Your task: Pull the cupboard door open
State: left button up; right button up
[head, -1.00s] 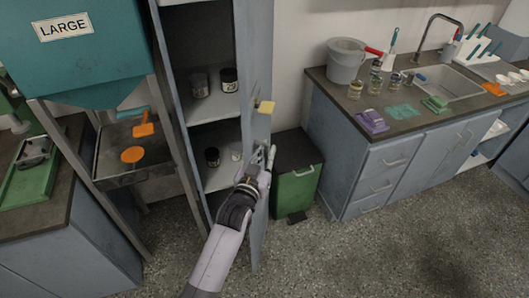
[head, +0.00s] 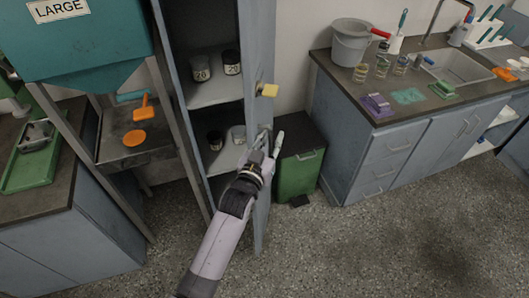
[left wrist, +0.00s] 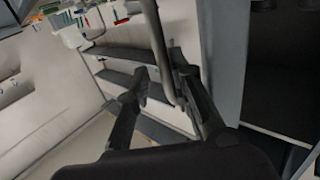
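The tall grey cupboard (head: 178,100) stands open at centre left. In the left wrist view, the curved grey bar handle (left wrist: 157,45) runs down between the spread fingers of the gripper (left wrist: 160,80), nearer the right finger. The grey door panel (left wrist: 226,55) is to its right. Contact with the handle is not clear. My right gripper is not in view.
Several jars (head: 231,64) stand on the cupboard shelves. A green bin (head: 298,172) is just right of the door. A sink counter (head: 345,85) with drawers is farther right. A steel frame with a teal hopper (head: 85,45) stands left. The speckled floor in front is clear.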

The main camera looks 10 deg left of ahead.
pick_arm(q)
jog(key=v, duration=1.1)
jog(key=shift+d, duration=0.15)
jog(key=shift+r, duration=0.1)
